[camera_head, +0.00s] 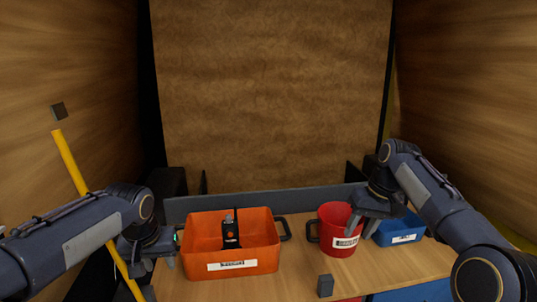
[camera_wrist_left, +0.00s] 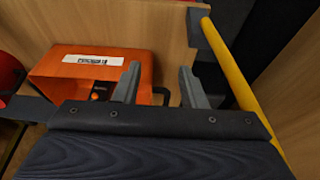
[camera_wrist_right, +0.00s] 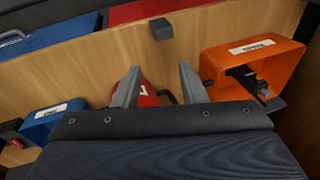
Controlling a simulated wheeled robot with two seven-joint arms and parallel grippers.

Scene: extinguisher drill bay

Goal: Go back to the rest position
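My left gripper (camera_head: 153,268) is at the left end of the table, left of the orange bin (camera_head: 205,267). In the left wrist view its two fingers (camera_wrist_left: 158,80) are apart with nothing between them. The orange bin also shows there (camera_wrist_left: 70,74). My right gripper (camera_head: 362,222) is above the table between the red bucket (camera_head: 340,245) and the blue bin (camera_head: 405,238). In the right wrist view its fingers (camera_wrist_right: 157,80) are apart and empty, with part of the red bucket (camera_wrist_right: 148,97) showing beyond them.
A black handheld device (camera_head: 231,232) stands in the orange bin. A small grey block (camera_head: 325,286) is at the table's front edge. A yellow pole (camera_head: 70,160) passes behind my left arm. Wooden walls close in both sides. Bare tabletop (camera_head: 297,265) shows between bin and bucket.

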